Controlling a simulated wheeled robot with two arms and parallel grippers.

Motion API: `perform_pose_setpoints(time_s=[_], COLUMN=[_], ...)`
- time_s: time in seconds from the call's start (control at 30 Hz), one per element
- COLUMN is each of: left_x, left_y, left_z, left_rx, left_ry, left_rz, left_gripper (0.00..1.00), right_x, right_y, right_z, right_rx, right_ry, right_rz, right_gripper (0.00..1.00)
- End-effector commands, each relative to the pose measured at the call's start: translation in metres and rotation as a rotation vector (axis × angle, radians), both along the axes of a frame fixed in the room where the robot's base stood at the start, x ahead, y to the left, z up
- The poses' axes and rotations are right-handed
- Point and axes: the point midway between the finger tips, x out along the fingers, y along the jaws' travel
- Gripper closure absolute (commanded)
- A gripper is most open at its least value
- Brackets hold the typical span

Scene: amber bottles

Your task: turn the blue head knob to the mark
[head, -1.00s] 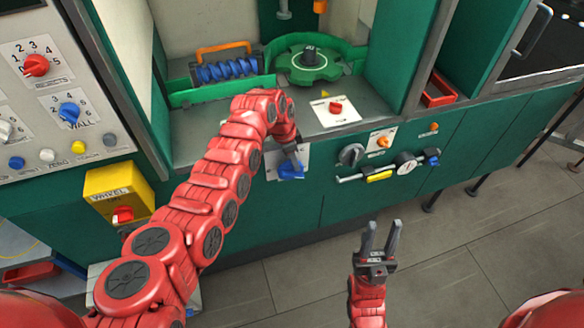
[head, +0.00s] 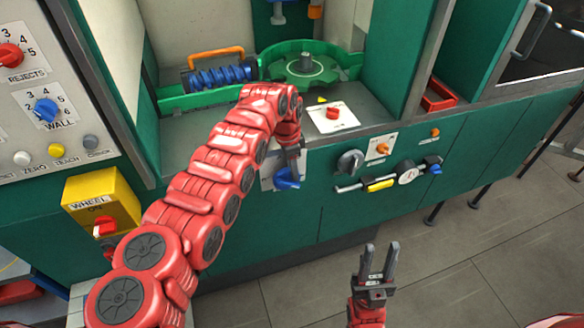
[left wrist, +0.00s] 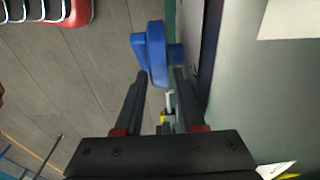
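The blue head knob (head: 286,179) sits on a pale plate (head: 267,182) on the green front panel, below the worktop. My left gripper (head: 291,168) is right at it from above and hides much of the plate's marks. In the left wrist view the knob (left wrist: 155,52) is at the fingertips. The two fingers (left wrist: 161,72) stand apart, with one tip overlapping the knob's lower edge. I cannot tell whether they touch it. My right gripper (head: 379,260) is open and empty in front of the cabinet.
A red knob on a white plate (head: 333,112) is on the worktop above. A yellow WHEEL box (head: 102,200) is at left.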

Motion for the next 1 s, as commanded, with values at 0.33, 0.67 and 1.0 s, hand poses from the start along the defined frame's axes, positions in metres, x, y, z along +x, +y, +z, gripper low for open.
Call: perform_pose_setpoints(time_s=[0.33,0.67,1.0], left_x=[0.002,-0.001,-0.004], left_y=[0.003,0.009,0.013], left_z=[0.02,0.104,0.164], left_rx=[-0.003,0.001,-0.001], left_ry=[-0.006,-0.006,-0.001], left_rz=[0.003,0.001,-0.002], left_gripper=[0.61,0.61,0.61], right_x=[0.0,0.0,0.0], right_y=[0.0,0.0,0.0], right_z=[-0.008,-0.03,-0.024], right_rx=[0.0,0.0,0.0], right_ry=[0.0,0.0,0.0], right_rz=[0.0,0.0,0.0], right_gripper=[0.61,0.61,0.61])
